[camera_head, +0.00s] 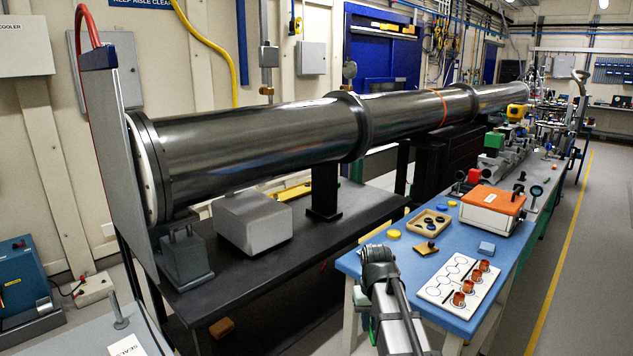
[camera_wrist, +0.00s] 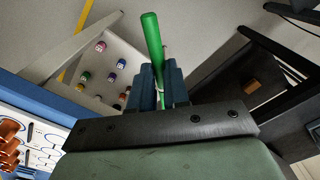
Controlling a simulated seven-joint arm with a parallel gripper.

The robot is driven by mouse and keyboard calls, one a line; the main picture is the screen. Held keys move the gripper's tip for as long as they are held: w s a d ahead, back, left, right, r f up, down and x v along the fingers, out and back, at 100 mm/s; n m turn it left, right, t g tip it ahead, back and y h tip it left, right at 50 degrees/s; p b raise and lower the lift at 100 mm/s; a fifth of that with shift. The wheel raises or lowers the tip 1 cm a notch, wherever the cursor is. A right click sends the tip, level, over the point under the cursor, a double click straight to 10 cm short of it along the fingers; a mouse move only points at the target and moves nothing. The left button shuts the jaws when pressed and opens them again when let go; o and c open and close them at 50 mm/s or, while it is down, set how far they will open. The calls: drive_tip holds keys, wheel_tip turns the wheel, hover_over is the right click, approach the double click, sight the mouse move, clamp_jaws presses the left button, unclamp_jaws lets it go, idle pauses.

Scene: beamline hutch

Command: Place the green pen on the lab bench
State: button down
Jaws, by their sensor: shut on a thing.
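The green pen (camera_wrist: 152,42) is held between the blue fingers of my gripper (camera_wrist: 160,88) in the wrist view. Its thick green body sticks out beyond the fingertips, and a thinner green part shows between the fingers. The fingers hide part of it. The lab bench (camera_head: 463,326) has a blue top and stands right of centre in the head view. Its blue edge also shows at the left of the wrist view (camera_wrist: 45,97). In that view the pen is apart from the bench top, with grey floor behind it.
A black table (camera_head: 277,277) stands left. A white rack (camera_wrist: 88,72) holds several coloured pieces.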

drive_tip(key=w+d+r+m, duration=0.1)
drive_tip(key=w+d+r, duration=0.1)
drive_tip(key=w+d, duration=0.2)
drive_tip(key=w+d+r+m, duration=0.1)
drive_tip(key=w+d+r, duration=0.1)
drive_tip(key=w+d, duration=0.1)
drive_tip(key=w+d+r, duration=0.2)
drive_tip(key=w+d, duration=0.2)
drive_tip(key=w, duration=0.2)
drive_tip(key=shift+w+d+r+m, duration=0.1)
drive_tip(key=shift+d+m, duration=0.2)
drive_tip(key=shift+m, duration=0.1)
drive_tip(key=w+d+r+m, duration=0.2)
drive_tip(key=w+m, duration=0.2)
drive_tip(key=w, duration=0.2)
drive_tip(key=r+m, duration=0.2)
drive_tip(key=m, duration=2.4)
hover_over(400, 270)
drive_tip(key=shift+s+f, duration=0.15)
drive_tip(key=shift+f, duration=4.6)
drive_tip(key=shift+f, duration=0.1)
